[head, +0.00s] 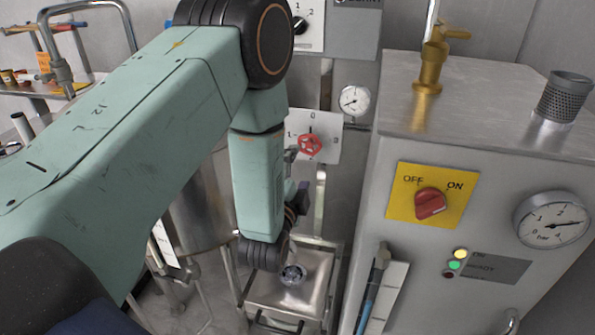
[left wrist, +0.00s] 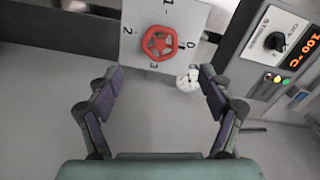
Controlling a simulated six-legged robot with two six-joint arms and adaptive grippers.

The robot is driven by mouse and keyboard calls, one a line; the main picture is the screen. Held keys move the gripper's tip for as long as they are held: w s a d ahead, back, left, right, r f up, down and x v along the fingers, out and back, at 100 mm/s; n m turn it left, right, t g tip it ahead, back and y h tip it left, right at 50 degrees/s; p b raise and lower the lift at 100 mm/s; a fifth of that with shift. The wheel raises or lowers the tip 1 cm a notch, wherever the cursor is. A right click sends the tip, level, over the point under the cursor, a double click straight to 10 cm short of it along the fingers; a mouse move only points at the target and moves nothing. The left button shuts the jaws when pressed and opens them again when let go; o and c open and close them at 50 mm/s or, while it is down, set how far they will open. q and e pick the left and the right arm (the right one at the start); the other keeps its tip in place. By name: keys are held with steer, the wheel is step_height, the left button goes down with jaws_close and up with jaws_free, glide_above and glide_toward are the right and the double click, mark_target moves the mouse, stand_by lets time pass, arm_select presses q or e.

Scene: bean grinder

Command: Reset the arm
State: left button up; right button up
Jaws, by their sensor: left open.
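My left arm (head: 130,150) comes in from the left of the head view and bends down at its dark joint. My left gripper shows in the left wrist view (left wrist: 160,75) with its two fingers spread wide and nothing between them. In the head view only a small part of it shows beside the forearm, in front of the back panel. A red handwheel (head: 310,145) on a white numbered plate is on the wall past the gripper. It also shows in the left wrist view (left wrist: 160,43), ahead of the fingertips and apart from them. My right gripper is not in view.
A grey cabinet with a red OFF/ON switch (head: 431,204), a gauge (head: 553,219) and a brass tap (head: 431,66) stands at the right. A metal tray (head: 282,295) is below the arm. A steel vessel (head: 200,212) stands behind it. A cluttered shelf is at the far left.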

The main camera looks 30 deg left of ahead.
mark_target(309, 146)
arm_select(q)
steer(key=shift+s, duration=0.25)
steer(key=shift+w, duration=0.15)
steer(key=x, duration=1.1)
steer(key=shift+w+a, duration=0.1)
steer(key=shift+w, duration=0.25)
steer(key=shift+s, duration=0.1)
